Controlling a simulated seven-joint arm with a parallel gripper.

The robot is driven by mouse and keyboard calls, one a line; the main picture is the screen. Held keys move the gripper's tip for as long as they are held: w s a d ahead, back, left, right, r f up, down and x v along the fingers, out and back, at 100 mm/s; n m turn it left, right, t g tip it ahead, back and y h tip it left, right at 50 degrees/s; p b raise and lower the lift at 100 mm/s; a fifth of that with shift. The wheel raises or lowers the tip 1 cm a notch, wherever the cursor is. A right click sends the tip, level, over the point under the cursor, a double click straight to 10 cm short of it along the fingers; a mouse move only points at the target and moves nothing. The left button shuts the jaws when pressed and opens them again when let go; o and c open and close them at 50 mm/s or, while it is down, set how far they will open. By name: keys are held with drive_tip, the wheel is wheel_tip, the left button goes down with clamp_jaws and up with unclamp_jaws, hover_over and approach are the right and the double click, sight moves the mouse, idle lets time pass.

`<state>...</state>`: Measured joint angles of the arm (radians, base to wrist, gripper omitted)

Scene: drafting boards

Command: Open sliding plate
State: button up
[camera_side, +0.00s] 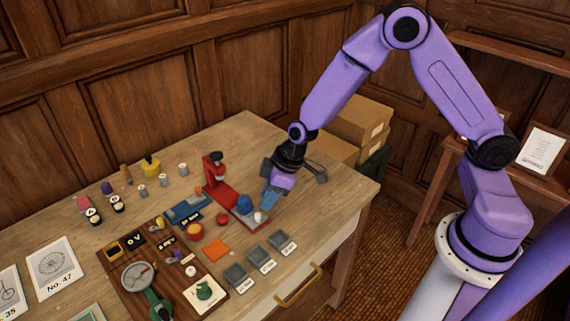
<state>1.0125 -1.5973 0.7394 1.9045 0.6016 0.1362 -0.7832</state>
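My gripper (270,198) is low over the table, at the right end of a red stand-like device (224,195). A blue-grey piece shows at its tip; I cannot tell whether it is part of the gripper or something by it, nor whether the fingers are open. A blue knob (244,203) and a small white knob (258,217) are just left of the gripper. A blue flat mechanism (186,208) lies left of the red device. I cannot tell for certain which part is the sliding plate.
The wooden table (330,193) has bare room to the right of the gripper. A brown board (130,290) with a dial (138,276) is at the front. Cardboard boxes (358,122) stand behind.

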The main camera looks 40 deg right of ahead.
drive_tip(key=v, duration=1)
drive_tip(key=shift+r, duration=0.35)
drive_tip(key=shift+s+d, duration=0.1)
drive_tip(key=shift+s, duration=0.1)
drive_tip(key=s+d+r+n+g+h, duration=0.1)
drive_tip(key=s+d+r, duration=0.2)
drive_tip(key=s, duration=0.8)
drive_tip(key=s+d+r+n+g+h, duration=0.1)
drive_tip(key=s+d+r+n+g, duration=0.1)
drive_tip(key=s, duration=1)
drive_tip(key=shift+s+d+r+n+h, duration=0.3)
drive_tip(key=shift+s+d+r+h, duration=0.1)
drive_tip(key=shift+d+r, duration=0.2)
drive_tip(key=shift+w, duration=0.1)
